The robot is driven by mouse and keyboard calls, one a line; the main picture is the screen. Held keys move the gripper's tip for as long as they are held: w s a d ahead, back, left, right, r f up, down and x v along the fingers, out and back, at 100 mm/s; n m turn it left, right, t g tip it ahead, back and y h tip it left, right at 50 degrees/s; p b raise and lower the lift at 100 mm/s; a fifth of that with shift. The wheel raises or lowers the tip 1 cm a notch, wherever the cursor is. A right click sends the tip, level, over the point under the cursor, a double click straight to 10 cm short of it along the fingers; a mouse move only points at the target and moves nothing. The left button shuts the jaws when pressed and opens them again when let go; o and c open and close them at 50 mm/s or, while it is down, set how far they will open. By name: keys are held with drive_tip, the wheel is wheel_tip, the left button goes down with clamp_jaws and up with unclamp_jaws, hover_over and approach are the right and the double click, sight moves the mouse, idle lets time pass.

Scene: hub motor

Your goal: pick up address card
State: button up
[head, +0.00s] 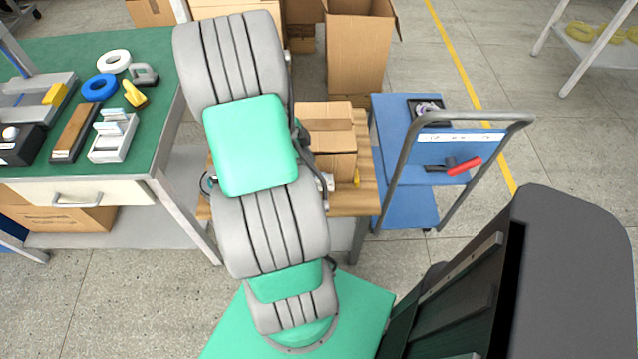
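No item can be told for certain as the address card. White and pale cards (115,115) stand in a small light holder (112,145) on the green bench at the left; they are too small to read. My grey and green arm rises through the middle of the head view and hides part of the wooden table behind it. My gripper cannot be made out; the arm covers the area where its end would be.
The green bench (150,60) also holds a blue tape roll (99,87), a white roll (113,61) and a brown block (74,132). A blue cart (400,150) stands right, with a red-handled tool (464,164).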

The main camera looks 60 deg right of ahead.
sight(319, 175)
drive_tip(key=x, duration=0.7)
drive_tip(key=shift+d+f, duration=0.1)
drive_tip(key=shift+d, duration=0.25)
drive_tip(key=shift+c, duration=0.5)
clamp_jaws()
